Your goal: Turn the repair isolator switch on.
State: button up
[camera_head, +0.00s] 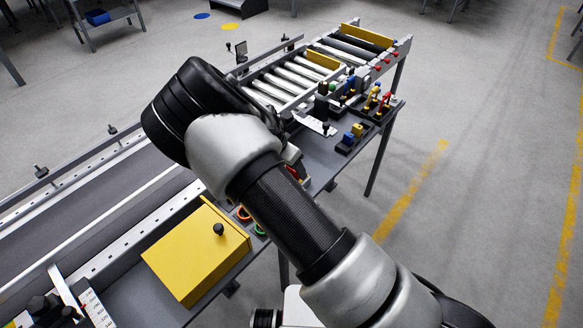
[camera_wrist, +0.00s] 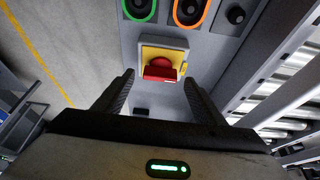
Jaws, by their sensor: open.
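The isolator switch is a red rotary knob (camera_wrist: 160,69) on a yellow plate (camera_wrist: 162,51), fixed to a grey panel (camera_wrist: 213,51), in the wrist view. My gripper (camera_wrist: 159,79) is open, with one dark finger on each side of the knob's lower end. The fingers look apart from the knob; how far they are from it in depth I cannot tell. The knob's on or off mark is not readable. In the head view my arm covers most of the switch and hides my gripper; only a bit of red shows beside the arm.
A green-ringed opening (camera_wrist: 139,8) and an orange-ringed one (camera_wrist: 189,10) are above the switch, with a black knob (camera_wrist: 235,15) to their right. A yellow box (camera_head: 195,252) stands beside the conveyor. Small coloured parts (camera_head: 373,98) and rollers (camera_head: 290,82) lie farther back. Floor at right is clear.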

jog(key=p+v, duration=0.1)
jog(key=v, duration=1.4)
jog(key=shift+s+r, duration=0.2)
jog(key=s+d+r+n+y+p, duration=0.2)
jog(key=s+d+r, duration=0.45)
jog(key=r, duration=0.35)
jog(key=s+d+r+n+y+p, duration=0.25)
jog(key=s+d+r, duration=0.4)
jog(key=r, duration=0.45)
jog(key=s+d+r+n+t+h, duration=0.1)
jog(key=s+d+r, duration=0.3)
jog(key=s, duration=0.2)
jog(key=s+d+r+n+t+p, duration=0.1)
jog(key=s+d+r+n, duration=0.1)
jog(key=s, duration=0.4)
jog(key=shift+s+d+r+h, duration=0.2)
jog(key=shift+d+r+h, duration=0.15)
jog(key=shift+d+r, duration=0.65)
jog(key=shift+d+f, duration=0.1)
